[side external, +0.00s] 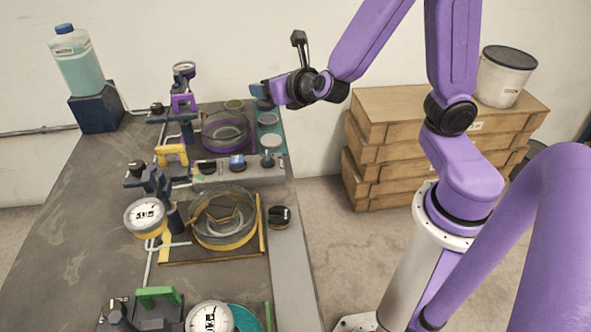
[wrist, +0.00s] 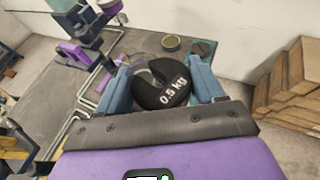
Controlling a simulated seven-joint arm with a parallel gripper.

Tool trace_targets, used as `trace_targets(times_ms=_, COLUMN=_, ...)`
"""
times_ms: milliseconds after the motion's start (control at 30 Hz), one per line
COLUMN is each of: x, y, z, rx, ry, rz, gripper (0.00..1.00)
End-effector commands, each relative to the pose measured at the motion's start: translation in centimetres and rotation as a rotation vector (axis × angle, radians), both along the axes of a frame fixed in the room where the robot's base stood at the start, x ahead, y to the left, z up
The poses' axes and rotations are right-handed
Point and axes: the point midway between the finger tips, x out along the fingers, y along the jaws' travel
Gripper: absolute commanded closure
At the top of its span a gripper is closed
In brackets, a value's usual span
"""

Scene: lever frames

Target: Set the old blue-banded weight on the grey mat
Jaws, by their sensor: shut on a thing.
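My gripper (side external: 262,92) is raised over the far right end of the bench in the side external view. In the wrist view its blue fingers (wrist: 163,80) are shut on a black slotted weight (wrist: 176,98) marked 0.5 kg. No coloured band shows on the face of this weight. A small weight with blue on it (side external: 237,161) stands on a grey strip (side external: 222,178) across the bench. I cannot tell whether this strip is the grey mat.
A purple-trimmed round vessel (side external: 225,132) stands below and left of my gripper, near several pale discs (side external: 270,141). A yellow-trimmed vessel (side external: 224,218) is nearer, with a black weight (side external: 280,216) beside it. Wooden boxes (side external: 400,140) stand right of the bench.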

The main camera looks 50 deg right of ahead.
Motion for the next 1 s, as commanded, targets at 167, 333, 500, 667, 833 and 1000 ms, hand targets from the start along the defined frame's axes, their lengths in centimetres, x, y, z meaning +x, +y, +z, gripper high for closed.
trace_targets(times_ms=167, x=0.1, y=-1.7, z=-0.7, rx=-0.004, ry=0.004, rz=-0.062, gripper=0.85)
trace_targets(times_ms=333, x=-1.6, y=-4.0, z=-2.7, rx=-0.008, ry=0.006, rz=-0.247, gripper=0.85)
trace_targets(times_ms=500, x=-4.6, y=-6.5, z=-5.1, rx=-0.009, ry=0.006, rz=-0.505, gripper=0.85)
trace_targets(times_ms=667, x=-7.8, y=-8.1, z=-6.9, rx=-0.009, ry=0.003, rz=-0.741, gripper=0.85)
trace_targets(times_ms=833, x=-11.5, y=-9.0, z=-8.4, rx=-0.006, ry=0.003, rz=-0.989, gripper=0.85)
trace_targets(times_ms=1000, x=-15.4, y=-9.0, z=-9.6, rx=-0.004, ry=0.003, rz=-1.242, gripper=0.85)
